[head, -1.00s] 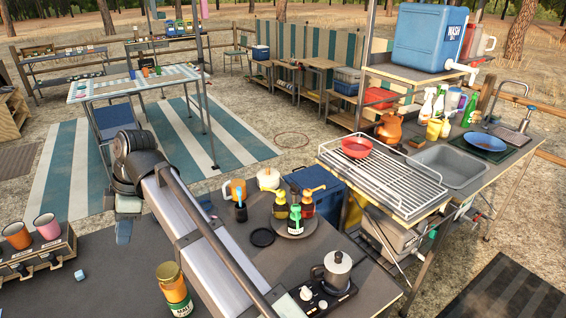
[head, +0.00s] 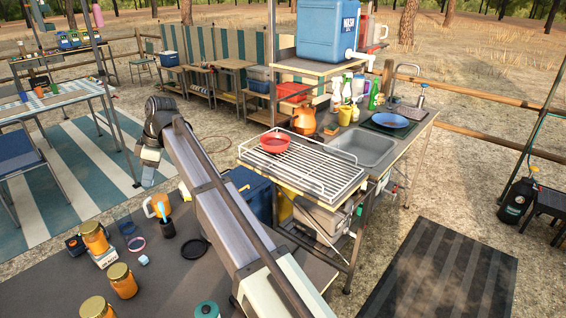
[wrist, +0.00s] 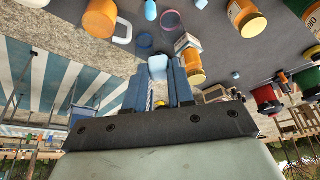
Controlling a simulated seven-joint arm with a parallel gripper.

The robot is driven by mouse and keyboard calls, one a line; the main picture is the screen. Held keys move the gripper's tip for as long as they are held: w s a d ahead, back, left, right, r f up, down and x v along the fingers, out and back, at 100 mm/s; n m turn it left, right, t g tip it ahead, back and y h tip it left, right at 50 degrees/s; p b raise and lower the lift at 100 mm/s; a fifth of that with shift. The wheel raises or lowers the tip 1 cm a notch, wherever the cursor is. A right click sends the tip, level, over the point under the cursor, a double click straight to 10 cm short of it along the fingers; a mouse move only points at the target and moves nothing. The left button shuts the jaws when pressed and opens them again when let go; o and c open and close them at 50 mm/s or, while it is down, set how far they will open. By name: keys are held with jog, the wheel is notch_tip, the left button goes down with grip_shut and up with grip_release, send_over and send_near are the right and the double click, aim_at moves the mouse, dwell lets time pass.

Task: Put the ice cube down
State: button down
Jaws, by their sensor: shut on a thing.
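My gripper (wrist: 157,82) has blue fingers shut on a pale blue ice cube (wrist: 157,66) at their tips in the wrist view. In the head view the gripper (head: 147,178) hangs at the arm's far end, apart from the dark counter (head: 75,265), and the held cube cannot be made out there. A second small pale blue cube (head: 144,260) lies on the counter; a small pale cube also shows in the wrist view (wrist: 236,75).
A wire rack with a red bowl (head: 275,142) is to the right. Striped mats (head: 75,185) cover ground behind.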

jog(key=w+d+m+t, duration=0.1)
jog(key=w+d+m, duration=0.2)
jog(key=w+d, duration=1.05)
jog(key=m+t+h, duration=0.1)
jog(key=m+t, duration=0.2)
jog(key=m, duration=0.4)
send_over(302, 162)
jog(key=s, duration=0.1)
jog(key=shift+m, duration=0.3)
jog(key=shift+s+d+f, duration=0.1)
jog(key=shift+d+f, duration=0.05)
jog(key=shift+f, duration=2.4)
jog(key=shift+w+d+f, duration=0.1)
jog(key=shift+d+f, duration=0.05)
jog(key=shift+f, duration=2.45)
jog(key=shift+s+d+f, duration=0.1)
jog(key=shift+d+f, duration=0.05)
jog(key=shift+f, duration=2.4)
jog(key=shift+f, duration=0.2)
jog(key=c, duration=1)
grip_release()
jog(key=shift+r, duration=0.15)
